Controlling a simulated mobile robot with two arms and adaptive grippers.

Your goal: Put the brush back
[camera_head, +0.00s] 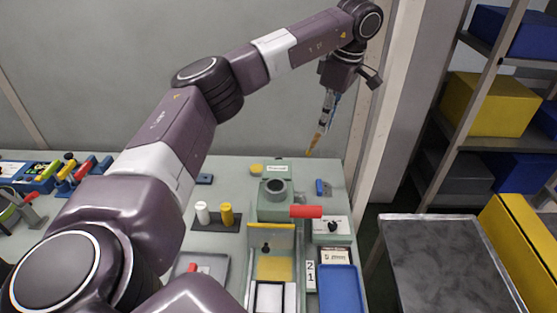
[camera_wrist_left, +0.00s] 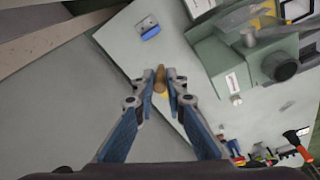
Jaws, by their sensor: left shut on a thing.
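My left gripper (camera_head: 323,125) is raised over the back right of the workbench and points down. It is shut on the brush (camera_head: 313,144), whose orange-brown end hangs below the fingers, clear of the bench. In the left wrist view, the brush (camera_wrist_left: 160,78) is between the two fingertips of the left gripper (camera_wrist_left: 160,87). Part of it is hidden by the fingers. My right gripper is in neither view.
A green machine (camera_head: 274,207) with a red handle (camera_head: 306,211) stands on the bench. A small blue block (camera_head: 320,187) lies at back right. A dark holder (camera_head: 215,222) carries white and yellow cylinders. A blue tray (camera_head: 340,289) lies at the front. A shelf (camera_head: 484,62) stands right.

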